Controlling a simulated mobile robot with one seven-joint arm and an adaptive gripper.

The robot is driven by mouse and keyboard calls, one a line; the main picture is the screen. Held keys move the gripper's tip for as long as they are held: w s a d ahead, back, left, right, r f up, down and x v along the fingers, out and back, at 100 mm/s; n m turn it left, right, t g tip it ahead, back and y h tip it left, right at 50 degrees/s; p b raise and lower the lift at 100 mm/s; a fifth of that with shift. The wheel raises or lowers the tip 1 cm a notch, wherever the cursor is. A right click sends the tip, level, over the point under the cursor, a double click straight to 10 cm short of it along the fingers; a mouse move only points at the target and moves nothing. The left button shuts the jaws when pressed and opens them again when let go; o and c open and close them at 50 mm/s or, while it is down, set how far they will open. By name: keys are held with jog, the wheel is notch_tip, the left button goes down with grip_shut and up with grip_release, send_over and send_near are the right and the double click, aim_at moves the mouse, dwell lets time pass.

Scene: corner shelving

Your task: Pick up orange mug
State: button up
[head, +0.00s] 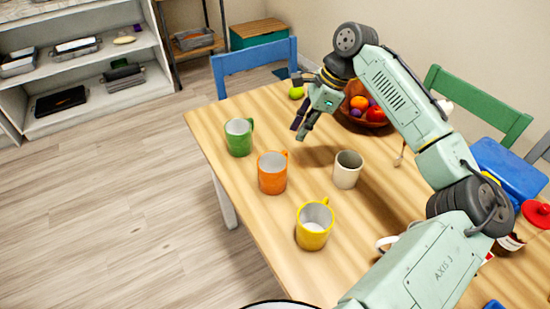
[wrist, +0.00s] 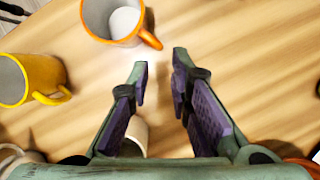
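The orange mug (head: 272,173) stands upright on the wooden table in the head view, between a green mug (head: 239,137) and a yellow mug (head: 313,224). Its handle points to the upper right. My gripper (head: 303,122) is above the table, up and to the right of the orange mug, and apart from it. In the wrist view the orange mug (wrist: 113,20) is at the top, cut off by the frame edge, with its handle near my fingertips. My gripper (wrist: 160,62) is open there, with nothing between the purple-padded fingers.
A cream mug (head: 347,169) stands right of the orange mug. The yellow mug (wrist: 32,78) is left in the wrist view. A wooden fruit bowl (head: 367,118) and a green fruit (head: 296,93) are farther back. Chairs, one blue (head: 254,67) and one green (head: 478,105), border the table (head: 208,118).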

jog(key=b, duration=0.6)
send_near(276, 170)
jog(key=shift+w+d+f, duration=0.2)
jog(key=shift+w+f, duration=0.25)
jog(key=shift+w, duration=0.05)
jog(key=shift+w+d+f, duration=0.25)
jog(key=shift+w+f, duration=0.25)
jog(key=shift+w, duration=0.05)
jog(key=b+x, duration=0.4)
jog(key=b, duration=0.1)
jog(key=shift+w+d+f, duration=0.1)
jog(key=shift+w+d, duration=0.15)
jog(key=shift+a+f+b, duration=0.35)
jog(key=shift+f+b, duration=0.1)
jog(key=shift+b, duration=0.35)
jog(key=shift+s+r, duration=0.1)
grip_shut()
